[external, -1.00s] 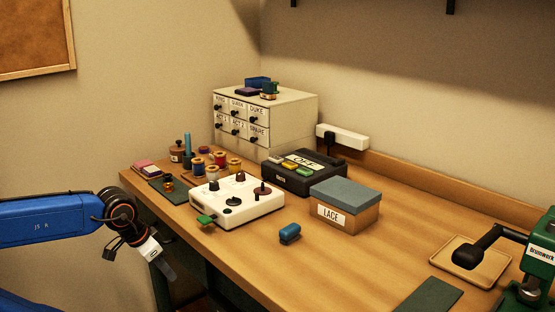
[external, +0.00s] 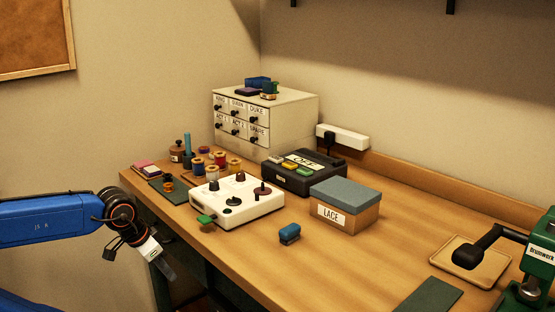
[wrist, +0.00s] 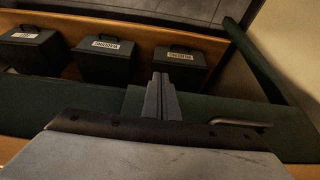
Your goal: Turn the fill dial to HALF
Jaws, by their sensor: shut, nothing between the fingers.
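The white control box (external: 238,206) sits near the front edge of the table, left of centre in the external view. It has several dark knobs on top and a green lever at its near left side. A dark dial (external: 233,201) lies on its front part. I cannot read which knob is the fill dial or where it points. My gripper (external: 168,271) hangs left of the table's front edge, away from the box. Its fingers are together and empty. They also show shut in the wrist view (wrist: 161,96). The control box is not in the wrist view.
Thread spools (external: 218,160) stand behind the box. A black device (external: 315,184), a LACE box (external: 345,212) and a small blue object (external: 289,234) are to its right. The wrist view shows dark labelled boxes (wrist: 106,60) on a wooden shelf and a green panel with a handle (wrist: 240,124).

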